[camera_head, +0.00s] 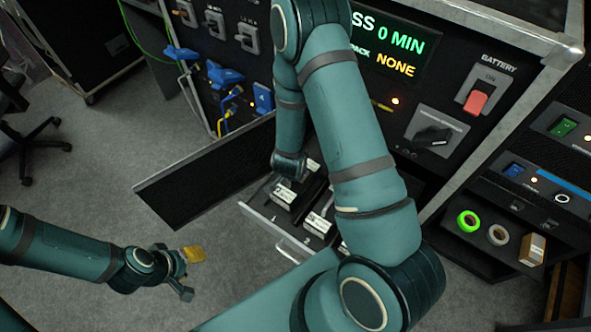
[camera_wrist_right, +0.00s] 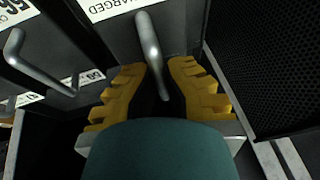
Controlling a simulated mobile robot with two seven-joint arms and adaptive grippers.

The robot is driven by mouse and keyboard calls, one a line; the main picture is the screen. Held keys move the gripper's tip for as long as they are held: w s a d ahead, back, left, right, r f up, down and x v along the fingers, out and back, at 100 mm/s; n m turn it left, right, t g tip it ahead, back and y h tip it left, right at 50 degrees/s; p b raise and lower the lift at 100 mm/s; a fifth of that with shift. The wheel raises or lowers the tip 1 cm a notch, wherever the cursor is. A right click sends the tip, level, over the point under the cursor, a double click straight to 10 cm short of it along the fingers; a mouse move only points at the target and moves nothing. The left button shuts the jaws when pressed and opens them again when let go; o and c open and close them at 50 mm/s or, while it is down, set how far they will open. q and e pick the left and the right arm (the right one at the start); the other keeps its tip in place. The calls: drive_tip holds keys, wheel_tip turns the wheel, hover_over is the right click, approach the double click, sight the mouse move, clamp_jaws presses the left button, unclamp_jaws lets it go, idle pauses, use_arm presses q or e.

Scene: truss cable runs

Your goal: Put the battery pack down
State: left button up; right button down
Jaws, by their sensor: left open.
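My right gripper (camera_wrist_right: 158,92) has its yellow fingers on both sides of the metal handle (camera_wrist_right: 150,45) of a dark battery pack with a CHARGED label (camera_wrist_right: 115,6). An open drawer (camera_head: 262,222) holds other packs, one (camera_head: 284,194) with a white label. Whether the held pack rests on the drawer floor cannot be told. My left gripper (camera_head: 184,268) is open and empty over the carpet at lower left.
The rack's display (camera_head: 393,42) reads 0 MIN and PACK NONE. A red battery switch (camera_head: 475,101) and a black rotary knob (camera_head: 433,135) are on its front. A dark open panel (camera_head: 205,172) stands left of the drawer. Tape rolls (camera_head: 468,221) lie on a shelf at right.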

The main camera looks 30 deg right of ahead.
drive_tip(key=shift+f+b, duration=0.6)
drive_tip(key=shift+f, duration=1.7)
drive_tip(key=shift+r, duration=0.1)
drive_tip(key=c, duration=1.1)
unclamp_jaws()
drive_tip(key=shift+c, duration=0.2)
drive_tip(key=p+v, duration=0.3)
drive_tip(key=v, duration=0.9)
drive_tip(key=s+a+f+n+g+y, duration=0.1)
drive_tip(key=s+a+n+y, duration=0.2)
drive_tip(key=a+n, duration=0.3)
drive_tip(key=s+a+f+n+g+y, duration=0.1)
drive_tip(key=s+a+n+y, duration=0.3)
drive_tip(key=a+n, duration=0.2)
drive_tip(key=shift+a, duration=1.1)
